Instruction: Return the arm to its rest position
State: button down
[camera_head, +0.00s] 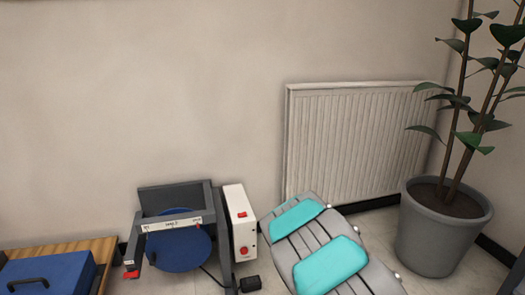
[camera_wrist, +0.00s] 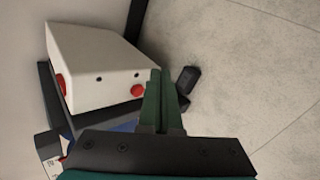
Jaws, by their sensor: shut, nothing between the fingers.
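My gripper (camera_wrist: 160,74) shows in the wrist view with its green fingers together and nothing between them. Its fingertips appear just right of the white control box, over the floor; I cannot tell how far apart they are. My arm (camera_head: 330,262), grey with teal pads, reaches in from the lower right of the head view. My gripper cannot be made out in the head view.
The white control box (camera_head: 240,222) with red buttons stands beside the dark marker frame (camera_head: 206,200) and its blue disc (camera_head: 180,250). A blue case (camera_head: 50,272) lies on a wooden top at left. A radiator (camera_head: 350,140) and potted plant (camera_head: 445,225) stand behind and right.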

jog(key=s+d+r+m+g+h, duration=0.1)
jog(key=s+d+r+m+h, duration=0.2)
jog(key=s+d+r+m, duration=0.4)
jog(key=s+d+r+m+h, duration=0.25)
jog(key=d+r, duration=0.35)
jog(key=d, duration=0.4)
jog(key=s+d+r+m+g+h, duration=0.15)
jog(key=s+m, duration=0.25)
jog(key=s, duration=0.4)
jog(key=s+d+r+m+g, duration=0.1)
jog(key=s+r+m+g, duration=0.2)
jog(key=s, duration=0.4)
jog(key=s+a+r+m+g+y, duration=0.1)
jog(key=s+a+m+g+y, duration=0.25)
jog(key=s, duration=1.05)
jog(key=s+a+m+g+y, duration=0.15)
jog(key=s+a+m, duration=0.35)
jog(key=s, duration=0.9)
notch_tip(320, 180, up, 14)
jog(key=a+p, duration=0.1)
jog(key=p, duration=1.2)
jog(key=shift+w+f+n+h, duration=0.15)
jog(key=shift+w+n+h, duration=0.05)
jog(key=shift+n+h, duration=0.2)
jog(key=shift+a, duration=0.1)
